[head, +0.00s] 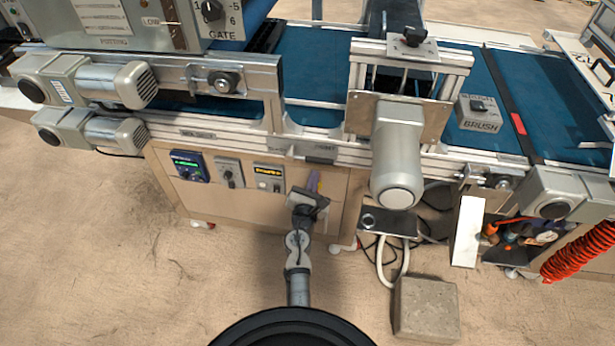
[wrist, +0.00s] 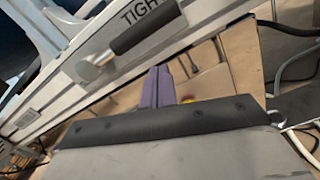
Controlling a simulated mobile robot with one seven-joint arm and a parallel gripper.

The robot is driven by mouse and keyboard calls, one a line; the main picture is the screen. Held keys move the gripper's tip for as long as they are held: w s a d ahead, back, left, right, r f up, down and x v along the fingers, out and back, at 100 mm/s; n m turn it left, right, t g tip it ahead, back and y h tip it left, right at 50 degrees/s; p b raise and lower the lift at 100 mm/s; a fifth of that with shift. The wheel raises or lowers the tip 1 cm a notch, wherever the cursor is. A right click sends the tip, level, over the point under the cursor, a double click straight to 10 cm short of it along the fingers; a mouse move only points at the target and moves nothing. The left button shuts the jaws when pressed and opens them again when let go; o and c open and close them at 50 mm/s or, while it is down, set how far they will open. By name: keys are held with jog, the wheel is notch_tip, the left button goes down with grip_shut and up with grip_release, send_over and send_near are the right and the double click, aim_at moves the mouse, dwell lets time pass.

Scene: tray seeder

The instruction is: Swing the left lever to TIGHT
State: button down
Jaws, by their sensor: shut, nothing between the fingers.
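The left lever (wrist: 148,28) shows in the wrist view as a black grip on a round metal pivot, mounted on a pale rail. Its grip runs along the rail to the upper right, just under the printed letters "TIGH", and covers the end of that word. In the head view the lever (head: 320,160) is a small dark bar on the lower conveyor rail. My gripper (head: 314,182) is just below it, in front of the wooden cabinet. In the wrist view its purple fingers (wrist: 158,87) are together and empty, below the grip with a gap visible.
Control boxes (head: 228,172) sit on the cabinet front, left of my gripper. A grey motor (head: 398,155) juts out to the right. Cables and a concrete block (head: 425,308) lie on the floor at right. The floor at left is clear.

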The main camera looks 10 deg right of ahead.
jog(key=r+n+p, duration=0.1)
jog(key=d+r+n+p, duration=0.1)
jog(key=shift+s+d+r+n, duration=0.1)
jog(key=shift+s+r+n, duration=0.1)
jog(key=shift+r+n, duration=0.2)
jog(key=shift+r+p, duration=0.1)
jog(key=shift+p, duration=0.2)
dwell(0.4)
